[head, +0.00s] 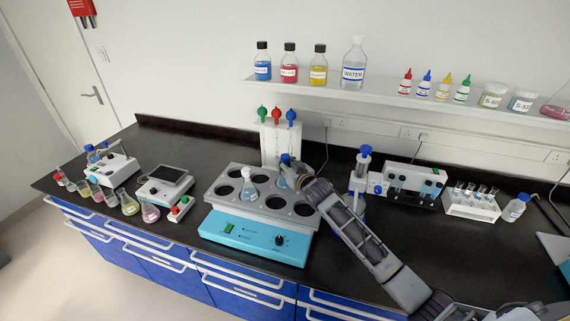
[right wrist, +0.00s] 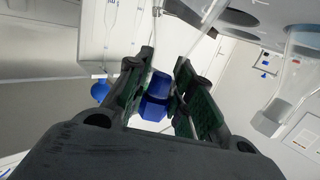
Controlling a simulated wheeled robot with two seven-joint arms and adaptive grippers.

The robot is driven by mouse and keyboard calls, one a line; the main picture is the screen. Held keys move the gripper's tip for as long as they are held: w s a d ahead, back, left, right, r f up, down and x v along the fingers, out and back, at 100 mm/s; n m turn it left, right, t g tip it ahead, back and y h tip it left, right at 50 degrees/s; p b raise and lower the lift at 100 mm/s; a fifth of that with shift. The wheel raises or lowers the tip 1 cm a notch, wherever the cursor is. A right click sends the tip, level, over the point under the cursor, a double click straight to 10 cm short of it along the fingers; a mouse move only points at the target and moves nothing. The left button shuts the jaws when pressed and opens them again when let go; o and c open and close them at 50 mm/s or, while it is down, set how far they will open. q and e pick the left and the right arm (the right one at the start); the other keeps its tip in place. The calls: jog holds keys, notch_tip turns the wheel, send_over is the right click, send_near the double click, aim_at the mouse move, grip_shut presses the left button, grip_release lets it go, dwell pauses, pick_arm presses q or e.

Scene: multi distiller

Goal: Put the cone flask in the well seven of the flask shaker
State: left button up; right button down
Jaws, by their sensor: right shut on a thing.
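The flask shaker (head: 258,238) has a light blue base and a grey top plate with several dark round wells. My right gripper (head: 288,176) reaches over the back right part of its plate. It is shut on the blue cap of a cone flask, whose cap (right wrist: 155,97) shows between the fingers in the right wrist view. The clear glass of this flask is mostly hidden, and I cannot tell whether it touches the plate. Another cone flask (head: 249,190) with a pale cap stands in a well left of the gripper; it also shows in the right wrist view (right wrist: 292,85). My left gripper is not in view.
A white stand (head: 268,147) with green, red and blue bulbs is behind the shaker. A small hotplate (head: 164,186) and several flasks are to its left. A blue-topped device (head: 362,172) and a tube rack (head: 470,203) stand right. Bottles line the shelf (head: 385,97) above.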

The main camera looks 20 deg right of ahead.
jog(key=shift+f, duration=0.1)
jog(key=c, duration=1.2)
grip_release()
jog(key=shift+c, duration=0.2)
jog(key=b+v, duration=0.1)
jog(key=v, duration=1.1)
jog(key=shift+b, duration=0.3)
jog(key=shift+r, duration=0.2)
